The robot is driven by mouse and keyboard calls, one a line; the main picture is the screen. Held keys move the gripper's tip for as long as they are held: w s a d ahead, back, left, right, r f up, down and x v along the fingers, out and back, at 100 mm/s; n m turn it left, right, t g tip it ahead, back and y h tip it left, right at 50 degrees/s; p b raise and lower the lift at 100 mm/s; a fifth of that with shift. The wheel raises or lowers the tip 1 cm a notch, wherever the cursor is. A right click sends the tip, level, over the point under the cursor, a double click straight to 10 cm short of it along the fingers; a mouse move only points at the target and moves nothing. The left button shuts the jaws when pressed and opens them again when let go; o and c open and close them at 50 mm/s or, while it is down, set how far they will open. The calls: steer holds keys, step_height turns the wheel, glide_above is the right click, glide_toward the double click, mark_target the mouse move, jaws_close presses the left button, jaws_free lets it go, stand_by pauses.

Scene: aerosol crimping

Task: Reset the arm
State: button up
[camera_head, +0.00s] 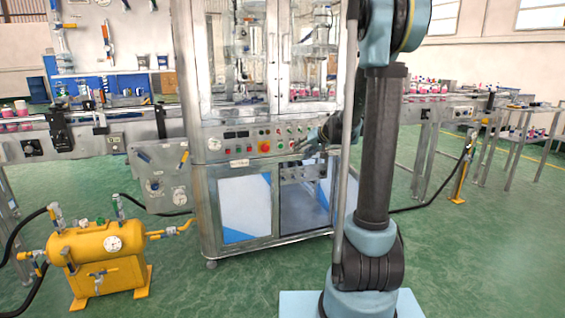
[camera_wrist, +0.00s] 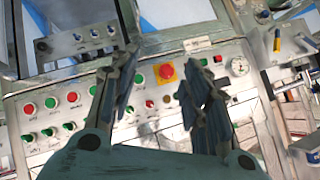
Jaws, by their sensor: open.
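My gripper (camera_wrist: 160,84) is open and empty in the wrist view, with its two dark fingers spread in front of the machine's control panel (camera_wrist: 60,120). A red knob on a yellow plate (camera_wrist: 166,72) shows between the fingers. The wrist view is turned over, with the cabinet doors at the top. In the head view, my gripper (camera_head: 312,138) is partly hidden behind my own arm, near the right end of the panel (camera_head: 230,148). I cannot tell whether it touches the panel.
The glazed crimping machine (camera_head: 187,80) stands in the middle. A conveyor (camera_head: 22,150) with pink-and-white cans runs left, and another (camera_head: 445,112) runs right. A yellow tank (camera_head: 95,248) with hoses stands on the floor at left. Green floor (camera_head: 480,250) is clear at right.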

steer(key=s+d+f+g+h, duration=0.2)
steer(key=s+d+f, duration=0.1)
steer(key=s, duration=1.2)
steer(key=s+d+f+g+h, duration=0.2)
steer(key=s+d+f, duration=0.1)
steer(key=s, duration=1.1)
steer(key=s+d+f+g+h, duration=0.1)
steer(key=s+d+f, duration=0.3)
steer(key=s, duration=1.1)
steer(key=shift+s+f+m+g+h, duration=0.3)
steer(key=shift+m+g+h, duration=0.1)
steer(key=shift+h, duration=0.4)
